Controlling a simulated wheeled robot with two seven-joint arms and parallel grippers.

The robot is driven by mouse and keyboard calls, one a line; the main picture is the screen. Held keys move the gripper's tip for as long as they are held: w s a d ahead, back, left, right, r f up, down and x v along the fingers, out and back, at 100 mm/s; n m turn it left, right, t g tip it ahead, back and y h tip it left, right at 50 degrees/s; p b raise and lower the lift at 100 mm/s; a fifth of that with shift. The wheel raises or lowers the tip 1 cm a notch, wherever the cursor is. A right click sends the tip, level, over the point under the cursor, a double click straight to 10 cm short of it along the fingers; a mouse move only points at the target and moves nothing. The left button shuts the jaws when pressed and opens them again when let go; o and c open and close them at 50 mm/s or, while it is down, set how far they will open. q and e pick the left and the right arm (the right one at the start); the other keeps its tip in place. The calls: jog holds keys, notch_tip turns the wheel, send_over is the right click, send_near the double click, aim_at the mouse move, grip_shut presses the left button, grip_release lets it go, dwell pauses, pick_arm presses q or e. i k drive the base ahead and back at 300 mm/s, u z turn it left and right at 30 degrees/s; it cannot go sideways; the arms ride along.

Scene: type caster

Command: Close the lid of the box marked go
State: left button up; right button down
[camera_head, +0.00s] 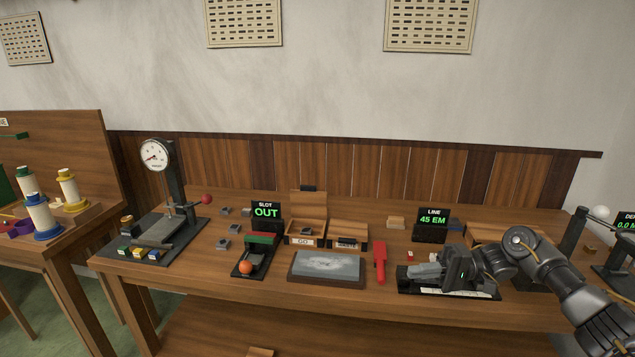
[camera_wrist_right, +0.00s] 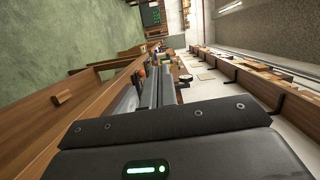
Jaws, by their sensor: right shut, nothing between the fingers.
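The box marked GO (camera_head: 302,242) stands on the wooden bench, left of the bench's middle. Its lid (camera_head: 309,206) stands up open at the back, with a dark handle on the top edge. A dark grey piece shows inside the box. My right gripper (camera_head: 416,272) is shut and empty, to the right of the box and nearer the front, low over a dark tray. In the right wrist view its fingers (camera_wrist_right: 152,90) show together along the bench, and the box cannot be made out there. My left gripper is not in view.
A SLOT OUT display (camera_head: 265,211) with a red ball (camera_head: 246,267) stands left of the box. A small wooden box (camera_head: 348,241) is on its right. A grey slab (camera_head: 328,268) lies in front. A red tool (camera_head: 380,262) and a LINE display (camera_head: 432,219) are further right.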

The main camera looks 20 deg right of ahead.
aim_at(308, 202)
jog(key=z, duration=0.05)
jog(key=i, duration=1.8)
jog(key=u, duration=0.1)
